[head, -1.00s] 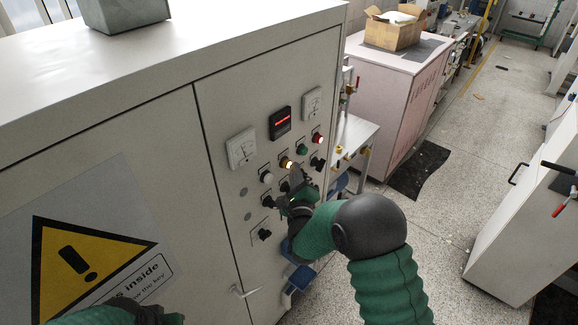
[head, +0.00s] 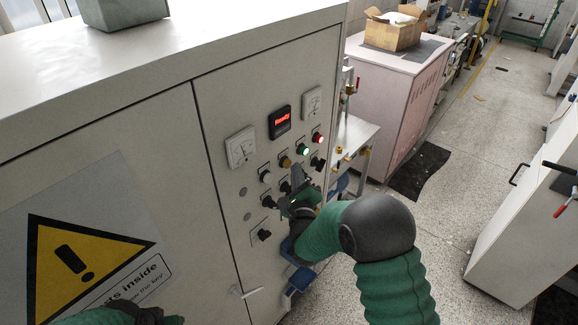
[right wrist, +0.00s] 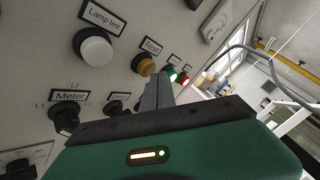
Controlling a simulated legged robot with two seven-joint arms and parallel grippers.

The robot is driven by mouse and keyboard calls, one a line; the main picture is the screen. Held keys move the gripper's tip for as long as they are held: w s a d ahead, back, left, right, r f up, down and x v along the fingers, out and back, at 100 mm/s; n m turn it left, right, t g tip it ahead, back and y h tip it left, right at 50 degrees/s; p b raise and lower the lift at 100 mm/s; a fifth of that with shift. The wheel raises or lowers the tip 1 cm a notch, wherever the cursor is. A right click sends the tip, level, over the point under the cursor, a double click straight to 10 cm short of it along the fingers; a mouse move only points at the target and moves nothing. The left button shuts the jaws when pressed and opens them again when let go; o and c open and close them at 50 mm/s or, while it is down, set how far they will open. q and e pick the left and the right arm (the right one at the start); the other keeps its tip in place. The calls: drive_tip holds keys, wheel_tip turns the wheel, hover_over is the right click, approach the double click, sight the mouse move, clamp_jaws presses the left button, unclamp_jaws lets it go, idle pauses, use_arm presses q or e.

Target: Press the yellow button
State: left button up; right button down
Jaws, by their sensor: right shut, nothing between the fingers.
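The yellow button (head: 285,162) is on the grey cabinet's control panel, unlit, between a white button and a green one. In the right wrist view the yellow button (right wrist: 145,65) sits under a label that seems to read "Reset". My right gripper (head: 297,171) is shut and empty, its fingertips just below and right of the yellow button. In the right wrist view the fingers (right wrist: 157,88) point up beside the button, and a gap to it seems to show. My left gripper (head: 145,312) is partly visible at the bottom left; its jaws cannot be made out.
The green lamp (head: 303,149) glows beside the red button (head: 318,138). The display (head: 281,121) reads "Ready". The white button (head: 265,176) and several black knobs surround my right gripper. A cabinet door handle (head: 244,292) sticks out below.

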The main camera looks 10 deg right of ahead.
drive_tip(key=shift+s+d, duration=0.15)
drive_tip(key=shift+s, duration=0.15)
drive_tip(key=s+d, duration=0.1)
drive_tip(key=s, duration=0.1)
drive_tip(key=s+d+b, duration=0.1)
drive_tip(key=s+d, duration=0.1)
drive_tip(key=shift+d, duration=0.1)
idle(0.4)
idle(0.5)
